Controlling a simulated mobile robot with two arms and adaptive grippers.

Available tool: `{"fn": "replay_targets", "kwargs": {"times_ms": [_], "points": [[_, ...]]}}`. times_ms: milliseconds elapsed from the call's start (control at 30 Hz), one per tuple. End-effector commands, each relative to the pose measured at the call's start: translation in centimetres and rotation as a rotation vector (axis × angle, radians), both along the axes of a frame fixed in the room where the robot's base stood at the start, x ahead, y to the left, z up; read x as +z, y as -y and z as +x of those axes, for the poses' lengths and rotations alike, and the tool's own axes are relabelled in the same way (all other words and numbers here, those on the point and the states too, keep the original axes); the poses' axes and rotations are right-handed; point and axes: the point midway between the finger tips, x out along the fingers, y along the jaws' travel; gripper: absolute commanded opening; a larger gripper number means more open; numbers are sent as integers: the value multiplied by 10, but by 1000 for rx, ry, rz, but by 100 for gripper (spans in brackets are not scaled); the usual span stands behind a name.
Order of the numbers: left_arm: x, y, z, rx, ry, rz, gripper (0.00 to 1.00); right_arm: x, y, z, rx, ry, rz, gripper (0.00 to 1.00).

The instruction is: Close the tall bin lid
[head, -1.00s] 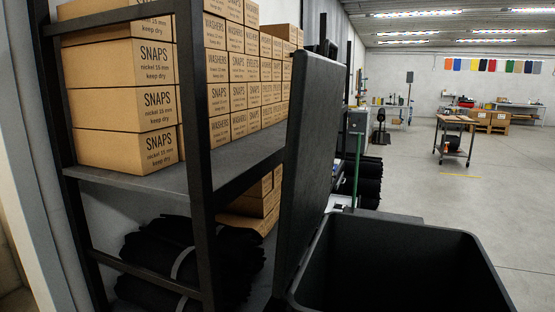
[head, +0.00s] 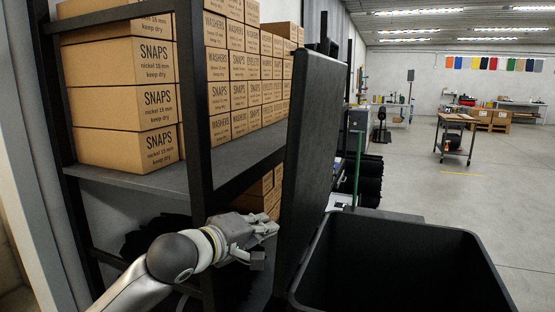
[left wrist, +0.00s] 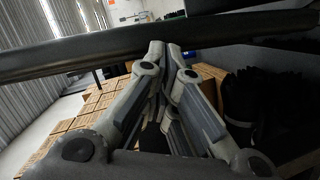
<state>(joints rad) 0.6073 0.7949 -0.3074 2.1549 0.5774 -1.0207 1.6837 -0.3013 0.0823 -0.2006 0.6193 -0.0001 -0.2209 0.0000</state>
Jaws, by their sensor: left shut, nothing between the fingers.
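The tall black bin (head: 400,262) stands at the lower right of the head view, its top open and its inside dark. Its lid (head: 308,140) stands upright along the bin's left side, leaning slightly. My left gripper (head: 270,237) is to the left of the lid, low down and close to its outer face. Its fingers are shut and empty. In the left wrist view the fingertips (left wrist: 164,45) come together just by a long dark edge (left wrist: 150,38), which looks like the lid. I cannot tell whether they touch it. My right gripper is not in view.
A dark metal shelf (head: 140,178) with cardboard boxes (head: 122,108) fills the left side, and my left arm reaches in front of it. Open concrete floor (head: 500,205) lies beyond the bin to the right. A work table (head: 456,120) stands far back.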

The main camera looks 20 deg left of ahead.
Motion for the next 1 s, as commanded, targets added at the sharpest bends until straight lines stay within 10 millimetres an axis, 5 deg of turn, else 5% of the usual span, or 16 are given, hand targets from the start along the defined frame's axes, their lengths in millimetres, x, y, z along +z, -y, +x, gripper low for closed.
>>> {"fn": "replay_targets", "kwargs": {"times_ms": [100, 300, 467, 1000], "points": [[60, -15, 7, 24, 57, -147, 0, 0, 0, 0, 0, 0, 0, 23], [113, -28, 7, 33, 99, -308, 0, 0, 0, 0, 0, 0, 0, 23], [124, -28, 15, 33, 103, -343, 0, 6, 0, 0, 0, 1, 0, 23], [122, -5, 95, 34, 103, -340, 0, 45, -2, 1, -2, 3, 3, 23]]}}
